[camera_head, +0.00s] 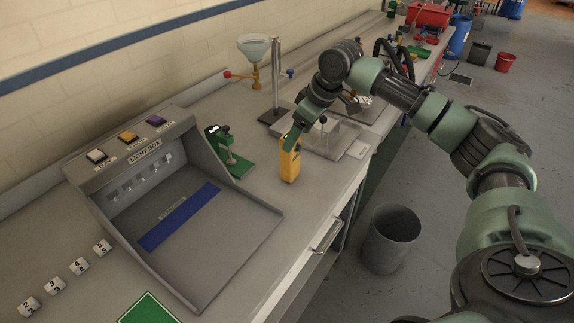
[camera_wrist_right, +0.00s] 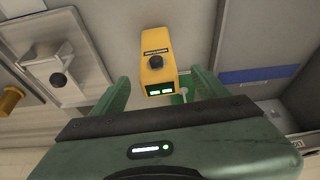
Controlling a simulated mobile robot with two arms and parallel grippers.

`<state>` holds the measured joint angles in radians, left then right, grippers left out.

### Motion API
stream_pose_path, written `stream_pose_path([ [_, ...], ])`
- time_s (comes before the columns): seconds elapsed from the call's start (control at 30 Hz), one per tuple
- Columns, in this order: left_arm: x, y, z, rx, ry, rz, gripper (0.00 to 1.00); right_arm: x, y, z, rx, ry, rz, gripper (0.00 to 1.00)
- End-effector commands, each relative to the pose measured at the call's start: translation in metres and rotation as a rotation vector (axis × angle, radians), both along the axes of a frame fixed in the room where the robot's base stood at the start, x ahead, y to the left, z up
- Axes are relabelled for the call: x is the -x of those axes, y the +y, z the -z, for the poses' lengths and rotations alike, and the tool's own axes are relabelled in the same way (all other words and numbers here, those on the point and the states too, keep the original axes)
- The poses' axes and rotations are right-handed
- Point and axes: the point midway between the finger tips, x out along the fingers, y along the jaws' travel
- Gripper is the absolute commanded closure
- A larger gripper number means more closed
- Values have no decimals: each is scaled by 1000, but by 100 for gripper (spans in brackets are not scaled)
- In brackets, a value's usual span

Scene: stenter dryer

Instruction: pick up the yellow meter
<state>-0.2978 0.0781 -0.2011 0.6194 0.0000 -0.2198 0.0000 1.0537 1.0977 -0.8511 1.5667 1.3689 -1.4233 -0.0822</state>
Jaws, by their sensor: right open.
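The yellow meter (camera_head: 289,165) stands upright on the grey bench, right of the light box. In the right wrist view the meter (camera_wrist_right: 156,58) shows a black knob, a dark label and a lit green display. My right gripper (camera_head: 294,138) comes down over the meter from above and hides part of its top. In the wrist view my right gripper (camera_wrist_right: 160,82) is open, with one green finger on each side of the meter's display end. I see a gap on the left side; contact on the right cannot be told. My left gripper is not in view.
The light box (camera_head: 215,240) stands to the left, with a green device (camera_head: 234,160) behind it. A grey tray-like fixture (camera_head: 325,135) is just beyond the meter. A stand (camera_head: 275,85) rises behind. A grey bin (camera_head: 391,238) is on the floor beside the bench.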

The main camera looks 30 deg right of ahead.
Motion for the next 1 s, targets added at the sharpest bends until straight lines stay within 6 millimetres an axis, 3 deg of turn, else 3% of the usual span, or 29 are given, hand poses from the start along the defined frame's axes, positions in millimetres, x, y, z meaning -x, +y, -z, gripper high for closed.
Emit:
stream_pose_path([
  [0.03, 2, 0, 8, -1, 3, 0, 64, 0, 0, 8, 0, -1, 0, 25],
  [0.13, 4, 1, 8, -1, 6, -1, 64, -2, 1, 13, 0, 0, 0, 25],
  [0.7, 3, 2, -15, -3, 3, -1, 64, -32, 14, 73, 1, 2, 0, 25],
  [1.0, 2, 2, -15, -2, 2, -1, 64, -34, 14, 78, 1, -1, -1, 28],
])
